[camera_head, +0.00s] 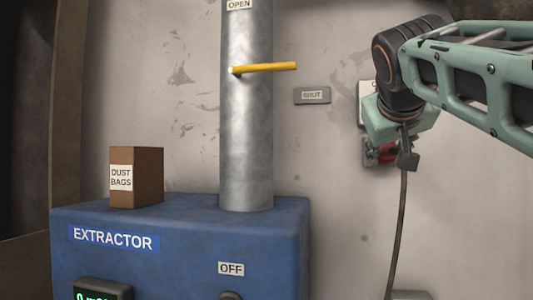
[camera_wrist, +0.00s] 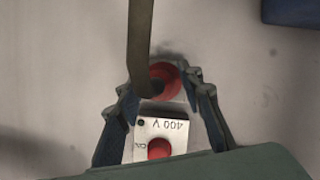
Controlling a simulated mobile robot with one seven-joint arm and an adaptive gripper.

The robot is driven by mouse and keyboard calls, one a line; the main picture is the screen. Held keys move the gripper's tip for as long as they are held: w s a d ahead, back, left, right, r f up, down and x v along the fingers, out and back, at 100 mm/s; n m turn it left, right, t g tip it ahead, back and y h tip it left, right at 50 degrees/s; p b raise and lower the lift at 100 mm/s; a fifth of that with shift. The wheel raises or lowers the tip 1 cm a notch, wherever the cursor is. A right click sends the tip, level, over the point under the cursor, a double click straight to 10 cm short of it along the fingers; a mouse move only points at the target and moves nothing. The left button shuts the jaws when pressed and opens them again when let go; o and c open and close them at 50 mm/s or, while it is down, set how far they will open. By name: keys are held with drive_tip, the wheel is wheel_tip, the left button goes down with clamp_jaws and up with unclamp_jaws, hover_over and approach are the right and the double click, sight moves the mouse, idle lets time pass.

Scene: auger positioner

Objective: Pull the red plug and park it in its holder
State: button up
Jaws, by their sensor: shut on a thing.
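The red plug (camera_wrist: 166,78) is between the fingertips of my gripper (camera_wrist: 162,82) in the wrist view. The fingers are shut on it from both sides. A dark cable (camera_wrist: 139,40) runs from the plug. In the head view the red plug (camera_head: 386,153) shows partly under my gripper (camera_head: 379,157), close to the wall, and the cable (camera_head: 399,225) hangs down. A pale box (camera_wrist: 177,131) marked 400 V, with a red button (camera_wrist: 160,148), shows between the fingers. I cannot tell whether the plug sits in a socket. I cannot make out the holder.
The blue extractor (camera_head: 180,260) stands at the lower left with a dust bags box (camera_head: 136,178) and a metal pipe (camera_head: 246,130) with a yellow lever (camera_head: 265,68). A grey wall plate (camera_head: 312,95) is left of my arm. A pale object (camera_head: 410,295) is cut off at the bottom edge.

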sight(393, 148)
drive_tip(key=shift+s, duration=0.25)
drive_tip(key=shift+s+a+b, duration=0.25)
drive_tip(key=shift+s+b, duration=0.05)
drive_tip(key=shift+s, duration=0.4)
drive_tip(key=shift+s+a+b, duration=0.2)
drive_tip(key=shift+s+b, duration=0.05)
drive_tip(key=shift+s, duration=0.4)
drive_tip(key=shift+s+a, duration=0.1)
drive_tip(key=shift+s, duration=0.25)
drive_tip(key=s+d+f+b, duration=0.3)
drive_tip(key=d+f+b, duration=0.6)
drive_tip(key=f, duration=0.7)
drive_tip(key=s+d+f+b, duration=0.3)
drive_tip(key=d+f+b, duration=0.5)
drive_tip(key=f+b, duration=0.4)
drive_tip(key=s+d+f+b, duration=0.3)
drive_tip(key=d+f+b, duration=0.6)
drive_tip(key=f, duration=1.3)
drive_tip(key=shift+d+b, duration=0.3)
drive_tip(key=shift+b, duration=0.95)
